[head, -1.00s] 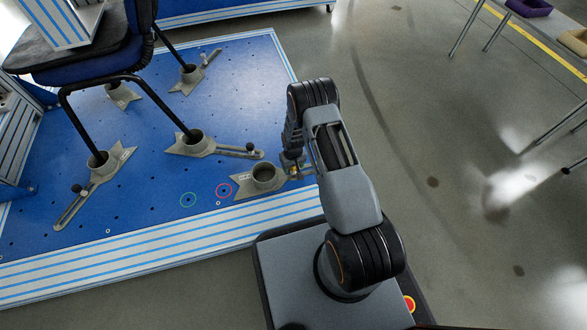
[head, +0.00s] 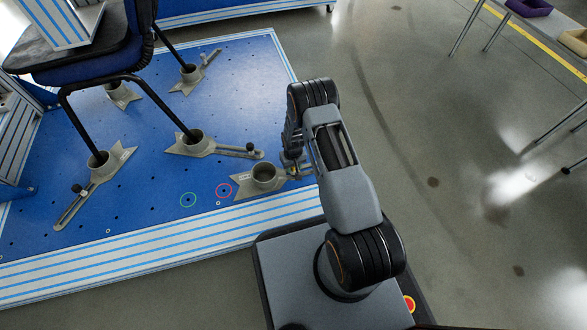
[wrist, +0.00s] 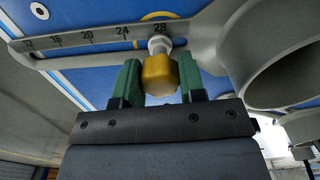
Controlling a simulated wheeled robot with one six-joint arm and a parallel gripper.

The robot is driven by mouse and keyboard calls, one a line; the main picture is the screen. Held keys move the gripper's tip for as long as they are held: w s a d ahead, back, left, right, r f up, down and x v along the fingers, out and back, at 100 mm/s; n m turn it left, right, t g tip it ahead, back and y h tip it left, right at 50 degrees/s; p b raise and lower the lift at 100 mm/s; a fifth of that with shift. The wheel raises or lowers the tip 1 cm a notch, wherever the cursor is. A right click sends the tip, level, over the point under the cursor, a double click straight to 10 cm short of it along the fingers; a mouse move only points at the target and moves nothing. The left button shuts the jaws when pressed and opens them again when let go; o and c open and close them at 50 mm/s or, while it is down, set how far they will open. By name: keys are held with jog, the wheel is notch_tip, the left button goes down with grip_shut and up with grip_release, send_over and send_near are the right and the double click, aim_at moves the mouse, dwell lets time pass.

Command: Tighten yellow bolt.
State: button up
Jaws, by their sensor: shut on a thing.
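The yellow bolt (wrist: 160,76) is in the middle of the wrist view, a gold-coloured head on a pale shank. It sits at the slot of a grey arm with a number scale (wrist: 98,37), near the mark 28. My gripper (wrist: 160,84) has its two green fingers on either side of the bolt head and is shut on it. In the head view my gripper (head: 293,167) is beside the grey clamp with an empty round cup (head: 263,180). There the bolt is mostly hidden by my gripper.
A blue perforated platform (head: 150,195) with a striped front edge lies to the left. A chair (head: 105,55) stands on it, its legs in other grey clamps (head: 192,143). Grey floor (head: 470,230) is open at right.

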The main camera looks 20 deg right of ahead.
jog(key=shift+m, duration=1.4)
jog(key=m, duration=0.4)
jog(key=o, duration=0.9)
notch_tip(320, 180, up, 14)
jog(key=p, duration=0.6)
jog(key=shift+f, duration=0.1)
